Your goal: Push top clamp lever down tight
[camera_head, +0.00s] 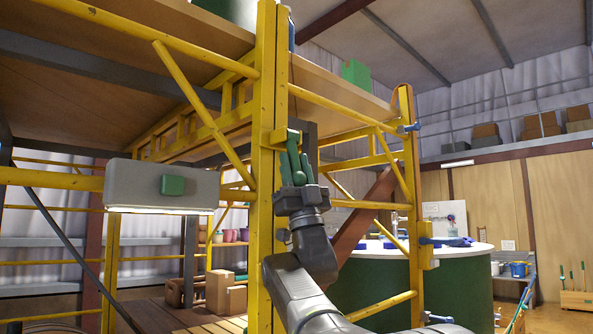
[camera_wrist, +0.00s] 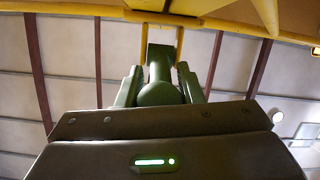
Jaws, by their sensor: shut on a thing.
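My gripper (camera_head: 296,168) points up beside the front yellow scaffold post (camera_head: 265,200). In the wrist view, its two green fingers (camera_wrist: 160,85) are closed around a dark green lever with a rounded end (camera_wrist: 160,93), which I take as the top clamp lever. In the head view, the lever's upper part (camera_head: 293,137) shows above the fingers, close to a yellow bracket on the post. The exact lever angle and how tightly it sits cannot be told.
Yellow diagonal braces (camera_head: 205,110) and rails surround the post. A wooden deck (camera_head: 120,65) lies overhead. A grey lamp box (camera_head: 165,187) hangs at left. Blue clamps (camera_head: 447,241) sit on the right post, and a round green counter (camera_head: 455,285) stands behind.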

